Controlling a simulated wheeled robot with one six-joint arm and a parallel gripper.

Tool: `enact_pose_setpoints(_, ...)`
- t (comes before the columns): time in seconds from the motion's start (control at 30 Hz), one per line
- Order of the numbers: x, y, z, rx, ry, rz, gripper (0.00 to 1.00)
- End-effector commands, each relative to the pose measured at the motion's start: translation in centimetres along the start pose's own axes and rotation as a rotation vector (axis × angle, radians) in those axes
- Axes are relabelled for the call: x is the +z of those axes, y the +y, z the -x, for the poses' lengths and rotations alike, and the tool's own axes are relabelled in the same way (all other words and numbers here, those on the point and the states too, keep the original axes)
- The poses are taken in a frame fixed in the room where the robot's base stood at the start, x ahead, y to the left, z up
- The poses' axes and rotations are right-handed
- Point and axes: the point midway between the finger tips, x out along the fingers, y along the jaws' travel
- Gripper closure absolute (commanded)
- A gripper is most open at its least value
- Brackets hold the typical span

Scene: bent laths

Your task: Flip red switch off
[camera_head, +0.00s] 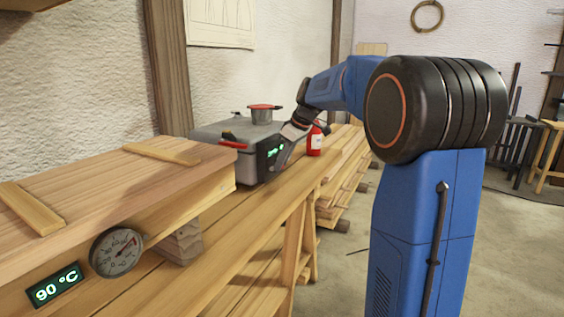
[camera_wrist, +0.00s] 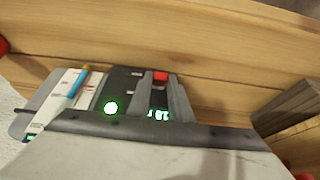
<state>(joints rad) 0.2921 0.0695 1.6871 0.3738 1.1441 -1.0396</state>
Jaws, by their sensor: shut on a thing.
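The red switch (camera_wrist: 160,77) shows in the wrist view on a dark panel (camera_wrist: 122,85) of the grey box. My gripper (camera_wrist: 165,88) has its two grey fingers at the switch, shut on it. A round green light (camera_wrist: 111,107) glows on the panel, and lit green digits (camera_wrist: 159,115) show beside the fingers. In the head view the grey box (camera_head: 208,133) stands on the bench, with green digits (camera_head: 274,150) lit on its front. My gripper (camera_head: 288,139) reaches the box's right side there; my wrist hides its tips and the switch.
A metal pot with a red lid (camera_head: 262,115) stands on the box. A red bottle (camera_head: 315,140) is just behind my wrist. A long wooden box (camera_head: 100,190) with a dial (camera_head: 117,252) and a 90 °C display (camera_head: 54,285) fills the near left. Open floor lies right.

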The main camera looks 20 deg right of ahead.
Motion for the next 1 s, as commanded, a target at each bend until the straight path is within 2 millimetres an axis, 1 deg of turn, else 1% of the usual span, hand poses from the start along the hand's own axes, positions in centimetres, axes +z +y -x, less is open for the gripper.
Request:
enact_pose_setpoints(0.27,1.1,0.1,-0.4,0.001,0.152,-0.005,1.00)
enact_pose_setpoints(0.63,2.4,0.1,-1.7,0.001,0.444,-0.007,1.00)
enact_pose_setpoints(1.0,3.1,0.1,-3.0,0.002,0.694,-0.005,1.00)
